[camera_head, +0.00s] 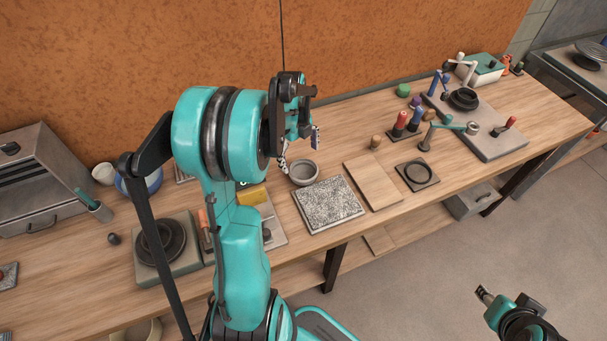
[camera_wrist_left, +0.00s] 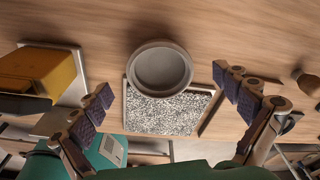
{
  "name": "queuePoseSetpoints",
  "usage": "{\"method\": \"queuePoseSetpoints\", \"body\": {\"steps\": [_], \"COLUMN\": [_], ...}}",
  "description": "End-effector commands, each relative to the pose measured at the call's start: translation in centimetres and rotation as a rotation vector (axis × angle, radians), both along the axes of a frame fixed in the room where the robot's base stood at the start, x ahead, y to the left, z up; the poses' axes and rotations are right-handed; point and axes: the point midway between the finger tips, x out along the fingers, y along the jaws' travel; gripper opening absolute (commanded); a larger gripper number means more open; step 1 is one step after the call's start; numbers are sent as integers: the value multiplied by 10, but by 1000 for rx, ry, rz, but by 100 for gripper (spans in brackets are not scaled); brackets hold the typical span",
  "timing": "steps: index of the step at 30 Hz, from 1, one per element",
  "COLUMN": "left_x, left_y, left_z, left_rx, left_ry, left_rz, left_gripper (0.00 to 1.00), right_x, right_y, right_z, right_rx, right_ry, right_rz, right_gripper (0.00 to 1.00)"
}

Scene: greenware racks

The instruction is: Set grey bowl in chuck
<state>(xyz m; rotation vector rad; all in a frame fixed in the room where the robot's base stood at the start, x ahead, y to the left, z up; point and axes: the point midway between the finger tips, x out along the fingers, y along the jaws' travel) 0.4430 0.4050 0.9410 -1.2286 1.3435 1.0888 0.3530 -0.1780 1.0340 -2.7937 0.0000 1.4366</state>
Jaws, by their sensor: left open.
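The grey bowl (camera_head: 304,172) stands upright on the table just behind a speckled slab. It also shows in the left wrist view (camera_wrist_left: 160,70), empty and with its round rim facing the camera. My left gripper (camera_head: 301,142) is above and close to the bowl. In the left wrist view its fingers are spread wide, one on each side of the bowl, with nothing between the pads. A dark round holder (camera_head: 464,98) on a grey plate at the right back may be the chuck; I cannot tell for sure. My right gripper (camera_head: 486,294) is low at the right, away from the table.
The speckled slab (camera_head: 328,204) and a wooden board (camera_head: 372,182) lie in front of the bowl. A black ring on a square base (camera_head: 417,175) is further right. Clamps and colored handles crowd the grey plate (camera_head: 498,138). A yellow block (camera_head: 252,195) is left of the bowl.

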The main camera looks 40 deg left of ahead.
Motion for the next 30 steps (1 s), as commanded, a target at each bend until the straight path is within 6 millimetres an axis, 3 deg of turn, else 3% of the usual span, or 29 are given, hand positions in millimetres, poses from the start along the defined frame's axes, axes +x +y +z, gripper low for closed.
{"method": "queuePoseSetpoints", "body": {"steps": [13, 20, 22, 27, 29, 30], "left_x": [-3, -4, -4, -4, -4, -4], "left_y": [-15, -16, -16, -16, -16, -16], "left_z": [-56, -58, -57, -57, -57, -57], "left_rx": [2, 2, 2, 2, 2, 2], "left_ry": [-2, -2, -2, -2, -2, -2], "left_rz": [2, 2, 2, 2, 2, 2], "left_gripper": [99, 99, 89, 44, 42, 37], "right_x": [0, 0, 0, 0, 0, 0], "right_y": [0, 0, 0, 0, 0, 0], "right_z": [-29, -28, -28, -28, -28, -28], "right_rx": [0, 0, 0, 0, 0, 0], "right_ry": [0, 0, 0, 0, 0, 0], "right_rz": [0, 0, 0, 0, 0, 0], "right_gripper": [40, 40, 40, 40, 40, 40]}}
